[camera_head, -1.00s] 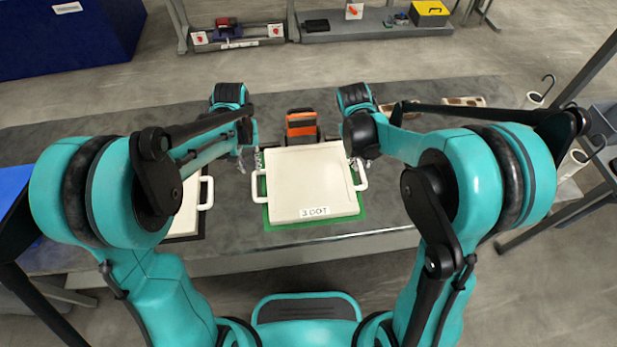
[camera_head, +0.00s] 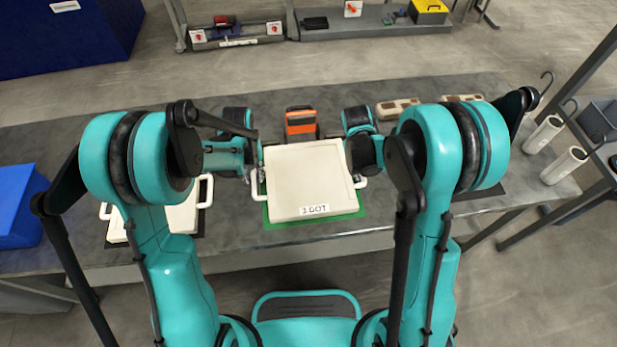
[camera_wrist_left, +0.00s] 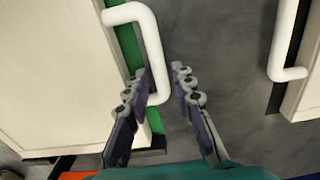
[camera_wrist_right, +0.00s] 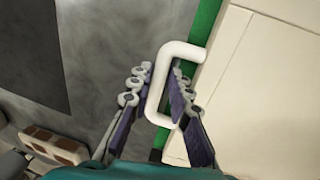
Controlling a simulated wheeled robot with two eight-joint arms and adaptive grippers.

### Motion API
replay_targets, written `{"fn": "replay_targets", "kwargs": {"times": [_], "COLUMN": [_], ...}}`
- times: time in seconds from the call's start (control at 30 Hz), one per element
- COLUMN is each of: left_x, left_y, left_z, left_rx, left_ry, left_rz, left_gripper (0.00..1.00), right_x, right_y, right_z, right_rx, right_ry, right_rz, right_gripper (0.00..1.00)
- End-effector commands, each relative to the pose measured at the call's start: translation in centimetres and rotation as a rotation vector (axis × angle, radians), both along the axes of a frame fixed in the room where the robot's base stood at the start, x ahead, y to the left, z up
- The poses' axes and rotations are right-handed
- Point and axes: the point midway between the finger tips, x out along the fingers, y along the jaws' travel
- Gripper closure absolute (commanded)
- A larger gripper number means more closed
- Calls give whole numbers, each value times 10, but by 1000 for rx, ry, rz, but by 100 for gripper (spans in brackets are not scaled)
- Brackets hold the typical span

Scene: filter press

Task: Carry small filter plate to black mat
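The small filter plate (camera_head: 305,180) is white, with a "3 DOT" label and a white handle on each side. It lies flat on a green mat (camera_head: 268,222) in the middle of the table. My left gripper (camera_wrist_left: 160,75) is open, its fingers either side of the plate's left handle (camera_wrist_left: 146,30). My right gripper (camera_wrist_right: 161,72) is open, its fingers either side of the right handle (camera_wrist_right: 180,50). A dark mat shows bare in the right wrist view (camera_wrist_right: 30,45); in the head view my right arm mostly hides it.
Another white plate (camera_head: 180,218) with handles lies on a dark base to the left, near my left gripper. An orange and black object (camera_head: 300,124) stands just behind the small plate. Brown-and-white blocks (camera_head: 398,108) lie at the back right. A blue bin (camera_head: 18,205) is far left.

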Motion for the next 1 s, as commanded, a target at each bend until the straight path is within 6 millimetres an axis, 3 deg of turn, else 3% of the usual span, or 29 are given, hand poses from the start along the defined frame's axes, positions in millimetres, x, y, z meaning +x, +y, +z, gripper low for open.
{"fn": "replay_targets", "kwargs": {"times": [0.2, 0.27, 0.3, 0.77, 1.0], "left_x": [0, 0, 0, 0, 0], "left_y": [0, 0, 0, 0, 0], "left_z": [0, 0, 0, 2, 16], "left_rx": [0, 0, 0, 0, 0], "left_ry": [0, 0, 0, 0, 0], "left_rz": [0, 0, 0, 1, 1], "left_gripper": [76, 92, 100, 100, 100], "right_x": [0, 0, 0, 0, 0], "right_y": [0, 0, 0, 0, 0], "right_z": [0, 0, 0, 2, 16], "right_rx": [0, 0, 0, 0, 0], "right_ry": [0, 0, 0, 0, 0], "right_rz": [0, 0, 0, 0, 0], "right_gripper": [81, 97, 100, 100, 100]}}
